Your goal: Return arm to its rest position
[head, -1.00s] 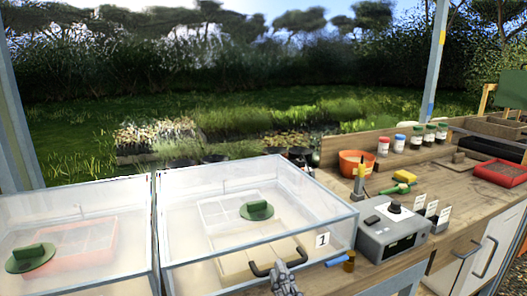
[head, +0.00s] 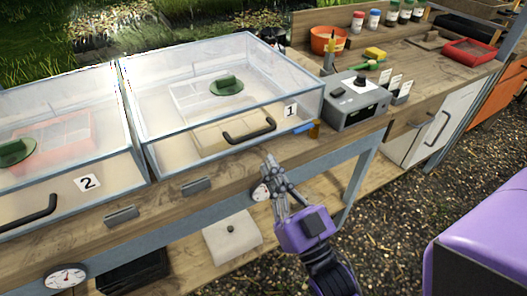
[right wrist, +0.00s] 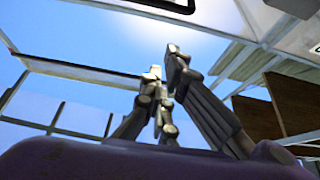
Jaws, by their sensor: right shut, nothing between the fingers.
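My right gripper (head: 273,172) is in front of the bench, below and in front of the glass box marked 1 (head: 318,92). Its fingers are shut and hold nothing, and they point up toward the bench edge. In the right wrist view the two fingers (right wrist: 166,62) stand up close together against the bright sky. My purple right wrist and dark forearm show below the fingers in the head view. My left gripper is not in view.
The box handle (head: 250,133) is above the fingers. A second glass box marked 2 (head: 125,110) stands at left. A grey control box (head: 355,105) sits at right on the wooden bench (head: 420,75). A lower shelf (head: 190,260) is beneath.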

